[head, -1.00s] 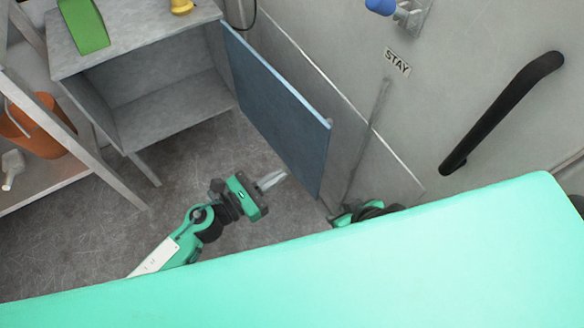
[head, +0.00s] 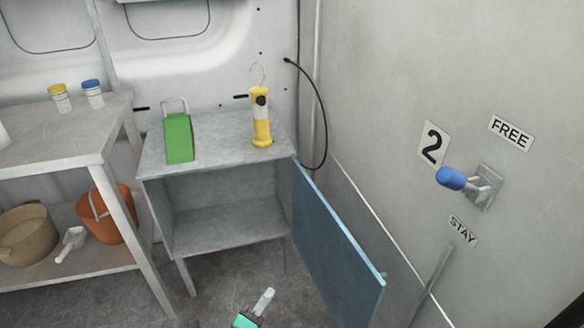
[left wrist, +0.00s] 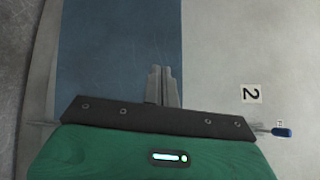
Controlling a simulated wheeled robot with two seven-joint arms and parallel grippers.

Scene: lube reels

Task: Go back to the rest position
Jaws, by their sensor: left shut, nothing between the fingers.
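My left gripper (head: 264,301) shows at the bottom middle of the head view, in front of the grey cabinet and left of its open blue door (head: 335,250). It is shut and empty. In the left wrist view its two fingers (left wrist: 162,84) are together, pointing at the blue door (left wrist: 115,50), with nothing between them. Most of the left arm is below the head view's edge. My right gripper is not in view.
The grey cabinet (head: 215,215) stands open, with a green box (head: 179,138) and a yellow lamp (head: 262,120) on top. A shelf (head: 50,140) with an orange bucket (head: 108,213) is left. A blue-handled lever (head: 452,179) is on the right wall.

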